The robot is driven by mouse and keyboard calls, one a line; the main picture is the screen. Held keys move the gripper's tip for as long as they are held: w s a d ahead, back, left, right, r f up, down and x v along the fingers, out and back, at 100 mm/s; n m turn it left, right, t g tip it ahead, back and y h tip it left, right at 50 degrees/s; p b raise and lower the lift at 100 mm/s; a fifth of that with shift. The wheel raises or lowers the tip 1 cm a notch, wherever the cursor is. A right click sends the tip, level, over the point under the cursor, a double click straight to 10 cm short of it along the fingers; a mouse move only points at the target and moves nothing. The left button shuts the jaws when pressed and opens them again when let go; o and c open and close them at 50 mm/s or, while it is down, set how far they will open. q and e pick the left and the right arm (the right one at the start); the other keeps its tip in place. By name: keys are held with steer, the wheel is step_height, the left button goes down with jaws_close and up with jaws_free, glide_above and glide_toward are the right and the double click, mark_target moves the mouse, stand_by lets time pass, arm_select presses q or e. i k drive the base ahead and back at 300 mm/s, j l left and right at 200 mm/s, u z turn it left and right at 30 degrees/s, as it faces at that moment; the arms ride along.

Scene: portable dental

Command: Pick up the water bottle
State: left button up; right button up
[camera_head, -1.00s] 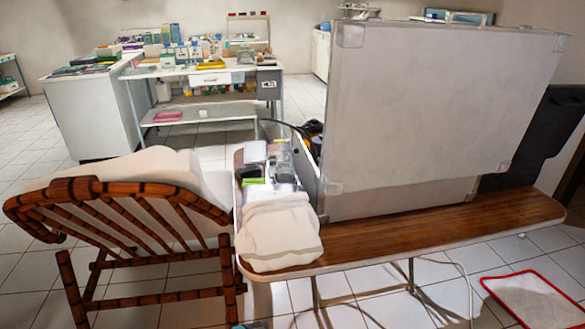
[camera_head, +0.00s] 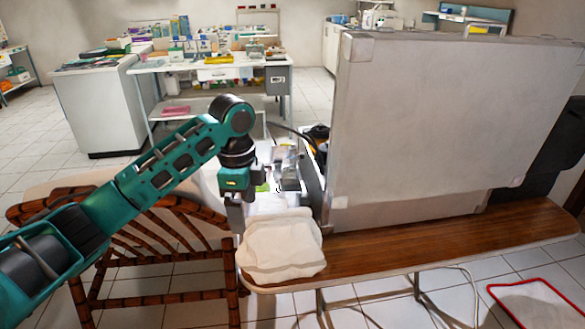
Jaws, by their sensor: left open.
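My left gripper (camera_head: 236,217) hangs fingers-down over the near left end of the wooden table (camera_head: 440,240), just left of and above the folded white cloth (camera_head: 280,247). It is open, and I see nothing held in it. I cannot pick out the water bottle for certain. Clear and grey items (camera_head: 287,165) stand close together to the right of the gripper, between it and the large case, and are too small and crowded to tell apart. My left arm and gripper cover part of this area. My right gripper is not in view.
A large grey upright case (camera_head: 450,120) stands on the table and blocks the right side. A brown wooden chair (camera_head: 165,240) stands below my left arm. A white bench with supplies (camera_head: 215,70) is at the back. The table's front strip on the right is clear.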

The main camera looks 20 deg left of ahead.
mark_target(290, 166)
steer(key=i+j, duration=0.15)
steer(key=i, duration=0.5)
steer(key=i+j, duration=0.15)
steer(key=i, duration=0.55)
